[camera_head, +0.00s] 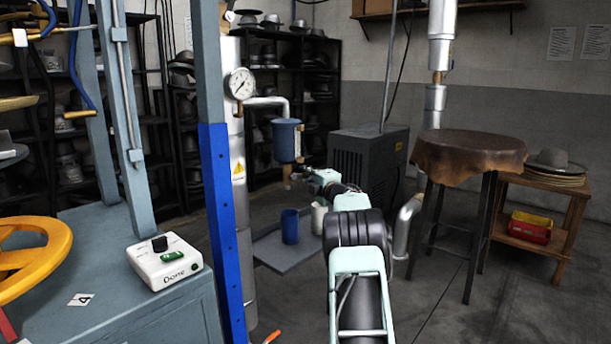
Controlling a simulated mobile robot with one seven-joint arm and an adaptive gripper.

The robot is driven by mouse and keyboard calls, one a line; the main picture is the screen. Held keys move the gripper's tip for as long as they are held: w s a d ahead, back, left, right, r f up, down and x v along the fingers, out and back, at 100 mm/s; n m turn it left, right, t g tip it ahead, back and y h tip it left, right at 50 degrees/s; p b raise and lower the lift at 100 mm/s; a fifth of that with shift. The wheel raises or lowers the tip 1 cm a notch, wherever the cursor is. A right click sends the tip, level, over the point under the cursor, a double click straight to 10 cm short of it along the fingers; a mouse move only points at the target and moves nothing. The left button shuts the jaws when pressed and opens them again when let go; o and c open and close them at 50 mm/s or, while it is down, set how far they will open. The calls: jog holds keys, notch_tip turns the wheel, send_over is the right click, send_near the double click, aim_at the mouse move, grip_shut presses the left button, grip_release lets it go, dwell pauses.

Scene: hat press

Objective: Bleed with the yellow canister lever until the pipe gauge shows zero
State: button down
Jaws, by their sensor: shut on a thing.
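The round white pipe gauge (241,84) is on the upright pipe at upper centre; its needle is too small to read surely. A side pipe leads from it to the blue canister (286,141), which has a pale sight window. My gripper (299,172) is at the end of my arm, just below the canister. It is small and partly hidden by my own wrist. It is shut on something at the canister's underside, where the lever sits. The yellow lever itself is hidden or too small to make out.
Below the canister, a grey shelf (283,256) holds a blue cup (290,226) and a white container (319,217). A blue-grey post (219,220) stands close on the left. A dark cabinet (369,160) is behind my arm; a leather-topped stool (468,153) stands right.

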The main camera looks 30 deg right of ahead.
jog(key=shift+r, duration=0.1)
jog(key=c, duration=1.9)
grip_release()
jog(key=shift+c, duration=0.2)
jog(key=s, duration=1.2)
jog(key=shift+a, duration=0.45)
